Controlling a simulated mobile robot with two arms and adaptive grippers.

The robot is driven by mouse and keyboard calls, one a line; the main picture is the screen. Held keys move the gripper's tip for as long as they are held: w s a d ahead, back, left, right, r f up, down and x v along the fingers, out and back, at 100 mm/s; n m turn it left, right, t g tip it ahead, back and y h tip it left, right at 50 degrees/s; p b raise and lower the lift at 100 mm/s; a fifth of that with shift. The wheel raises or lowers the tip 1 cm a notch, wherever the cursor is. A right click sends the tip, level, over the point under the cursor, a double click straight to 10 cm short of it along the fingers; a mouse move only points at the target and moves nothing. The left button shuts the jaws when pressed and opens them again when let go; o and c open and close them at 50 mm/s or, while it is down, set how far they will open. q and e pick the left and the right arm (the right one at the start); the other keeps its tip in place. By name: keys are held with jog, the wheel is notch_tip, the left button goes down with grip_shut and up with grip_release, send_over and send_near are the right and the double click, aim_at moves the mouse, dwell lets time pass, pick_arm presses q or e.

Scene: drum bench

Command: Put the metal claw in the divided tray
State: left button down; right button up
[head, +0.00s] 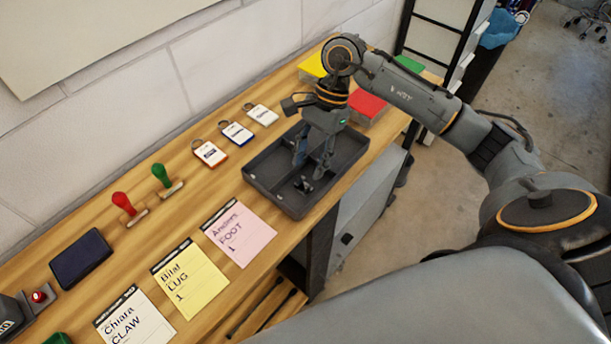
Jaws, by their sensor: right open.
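The dark divided tray (277,200) sits on the wooden bench near its front edge. A small metal piece (303,185) lies in the tray's near part; it is probably the metal claw, but it is too small to be sure. My right gripper (311,165) points down over the tray, with its fingers apart, just behind the small piece. It appears apart from that piece, and I see nothing held between the fingers. My left gripper is out of view.
Paper cards reading CLAW (135,318), LUG (190,281) and FOOT (238,232) lie left of the tray. Red (124,204) and green (161,175) stamps, key tags (237,133) and a dark pad (81,258) lie behind them. A red box (368,106) stands beyond the tray.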

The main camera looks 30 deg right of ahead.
jog(key=b+v, duration=0.1)
jog(key=v, duration=0.6)
jog(key=shift+d, duration=0.1)
